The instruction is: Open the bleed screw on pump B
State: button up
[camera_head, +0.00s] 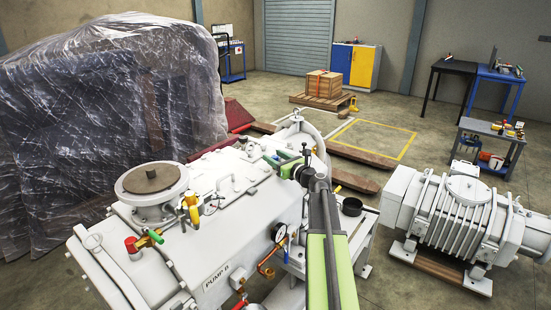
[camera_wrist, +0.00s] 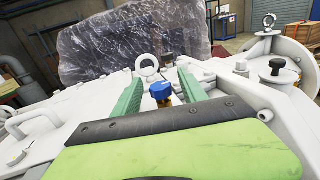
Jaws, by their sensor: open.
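Pump B (camera_head: 250,195) is a large white housing, with its "PUMP B" label (camera_head: 217,275) on the near side. My gripper (camera_head: 281,164) is over the top of the pump at its right end. In the wrist view my gripper (camera_wrist: 160,90) has its two green fingers apart. A blue-capped screw (camera_wrist: 161,90) on a brass stem stands between the fingers, with a gap visible on both sides. It looks like a bleed screw, but I see no label on it. In the head view I cannot make it out behind my gripper.
A yellow-handled valve (camera_head: 190,207), a red knob (camera_head: 132,245) and a pressure gauge (camera_head: 279,234) stand on the pump. In the wrist view, a lifting eye (camera_wrist: 147,66) is just behind the blue cap. A black knob (camera_wrist: 278,66) stands at right.

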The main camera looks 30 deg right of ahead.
jog(key=shift+c, duration=0.3)
grip_shut()
jog(key=shift+n+y, duration=0.3)
jog(key=shift+y, duration=0.2)
jog(key=shift+w+d+n+g+y, duration=0.15)
jog(key=shift+n+y, duration=0.25)
jog(key=shift+y, duration=0.2)
jog(key=shift+s+d+n+g+y, duration=0.15)
jog(key=shift+n+y, duration=0.25)
jog(key=shift+y, duration=0.2)
jog(key=n+g+y, duration=0.1)
jog(key=y, duration=0.1)
jog(key=n+g+y, duration=0.1)
jog(key=n+y, duration=0.1)
jog(key=y, duration=0.1)
jog(key=shift+w, duration=0.2)
jog(key=n+g+y, duration=0.3)
jog(key=n+y, duration=0.1)
jog(key=shift+a+g, duration=0.1)
jog(key=shift+g, duration=0.3)
jog(key=shift+s+a+n+g+y, duration=0.15)
jog(key=shift+n+g+y, duration=1.2)
jog(key=shift+g, duration=0.55)
jog(key=shift+s, duration=0.1)
